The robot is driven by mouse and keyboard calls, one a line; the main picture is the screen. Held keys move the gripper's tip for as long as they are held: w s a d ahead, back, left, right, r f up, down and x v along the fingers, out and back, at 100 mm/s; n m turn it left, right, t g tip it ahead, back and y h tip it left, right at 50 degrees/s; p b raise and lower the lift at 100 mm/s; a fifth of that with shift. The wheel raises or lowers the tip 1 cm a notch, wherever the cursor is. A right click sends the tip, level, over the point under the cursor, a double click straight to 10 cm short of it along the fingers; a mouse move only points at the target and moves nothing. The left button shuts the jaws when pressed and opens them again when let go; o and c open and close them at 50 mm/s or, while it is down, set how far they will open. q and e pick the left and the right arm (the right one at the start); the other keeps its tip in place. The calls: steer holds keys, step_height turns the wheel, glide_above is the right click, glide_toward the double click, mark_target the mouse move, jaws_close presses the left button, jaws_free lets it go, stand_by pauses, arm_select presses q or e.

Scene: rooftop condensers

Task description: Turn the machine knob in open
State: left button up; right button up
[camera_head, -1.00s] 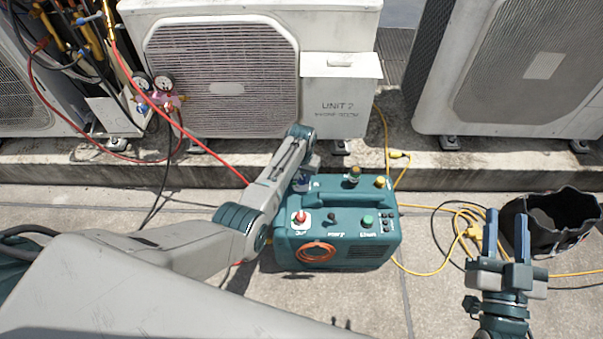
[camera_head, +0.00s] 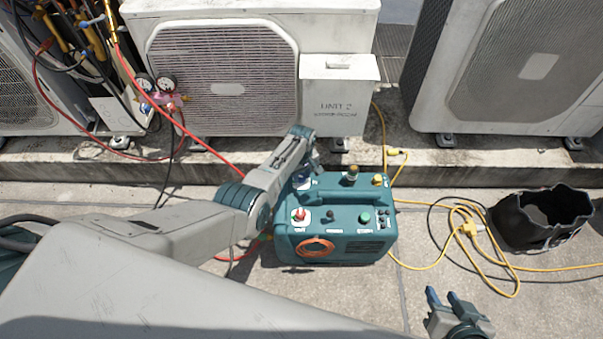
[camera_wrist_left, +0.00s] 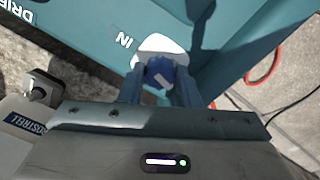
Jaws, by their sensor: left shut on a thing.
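The teal machine (camera_head: 345,247) stands on the concrete, with several knobs and buttons on top. In the left wrist view, the blue knob (camera_wrist_left: 160,73) sits on a white plate next to the word "IN". A pale mark on the knob lies at a slant. My left gripper (camera_wrist_left: 160,88) is shut on this knob, one finger on each side. In the head view my left gripper (camera_head: 306,172) reaches the machine's back left corner, and its arm partly hides the knob. My right gripper (camera_head: 443,296) is open and empty at the bottom edge, apart from the machine.
A red knob (camera_head: 299,215) and a green button (camera_head: 365,217) are on the machine's front top. The condenser "Unit 2" (camera_head: 340,100) stands behind on a ledge. A red hose runs behind my left arm.

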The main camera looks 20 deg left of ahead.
mark_target(301, 177)
arm_select(q)
steer(key=shift+n, duration=1.1)
arm_select(e)
steer(key=shift+d+r, duration=0.1)
arm_select(q)
steer(key=o, duration=1)
steer(key=shift+r, duration=0.1)
arm_select(e)
steer(key=shift+r+g, duration=0.1)
steer(key=shift+g, duration=0.2)
arm_select(q)
step_height(301, 177, up, 11)
steer(key=p, duration=0.5)
steer(key=shift+f, duration=0.2)
arm_select(e)
steer(key=s+d+r+g+h, duration=0.1)
steer(key=g, duration=0.1)
steer(key=s+d+r+n+g+h, duration=0.1)
steer(key=s+d+r+g, duration=0.1)
steer(key=shift+d+r, duration=0.25)
